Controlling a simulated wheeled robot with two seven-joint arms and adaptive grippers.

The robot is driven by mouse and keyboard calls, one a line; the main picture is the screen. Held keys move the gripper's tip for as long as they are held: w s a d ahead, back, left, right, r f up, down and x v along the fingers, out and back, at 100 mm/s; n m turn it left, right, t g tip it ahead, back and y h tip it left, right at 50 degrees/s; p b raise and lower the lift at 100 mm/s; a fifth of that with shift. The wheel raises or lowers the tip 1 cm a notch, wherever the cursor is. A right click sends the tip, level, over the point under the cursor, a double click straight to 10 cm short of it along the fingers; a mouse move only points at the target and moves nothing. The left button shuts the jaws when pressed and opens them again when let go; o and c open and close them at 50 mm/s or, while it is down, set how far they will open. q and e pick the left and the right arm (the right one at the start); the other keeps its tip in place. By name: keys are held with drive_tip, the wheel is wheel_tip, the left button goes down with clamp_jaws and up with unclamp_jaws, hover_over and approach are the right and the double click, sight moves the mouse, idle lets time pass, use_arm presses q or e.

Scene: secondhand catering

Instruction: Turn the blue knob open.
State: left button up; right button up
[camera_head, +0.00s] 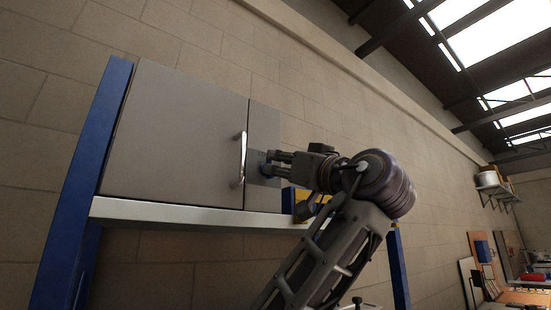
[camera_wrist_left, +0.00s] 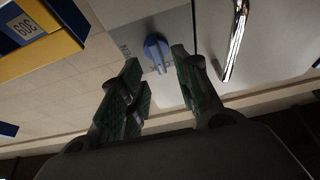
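The blue knob (camera_wrist_left: 156,53) is on a narrow grey panel beside the cabinet door. In the wrist view it stands between the tips of my left gripper (camera_wrist_left: 157,60). The fingers are spread, and gaps show between the knob and both fingers. In the head view my left gripper (camera_head: 273,162) reaches from the right to the panel. Its fingertips mostly hide the knob (camera_head: 264,169) there, so contact cannot be told. My right gripper is in neither view.
A grey cabinet door (camera_head: 175,135) with a vertical metal handle (camera_head: 240,160) is left of the knob. A pale shelf edge (camera_head: 180,214) runs below, between blue posts (camera_head: 85,185). A yellow-and-blue box (camera_wrist_left: 38,32) sits close beside my left gripper.

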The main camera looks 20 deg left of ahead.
sight(273, 163)
use_arm(q)
drive_tip(key=shift+p+x, duration=0.4)
drive_tip(key=shift+x, duration=1.1)
drive_tip(key=c, duration=0.6)
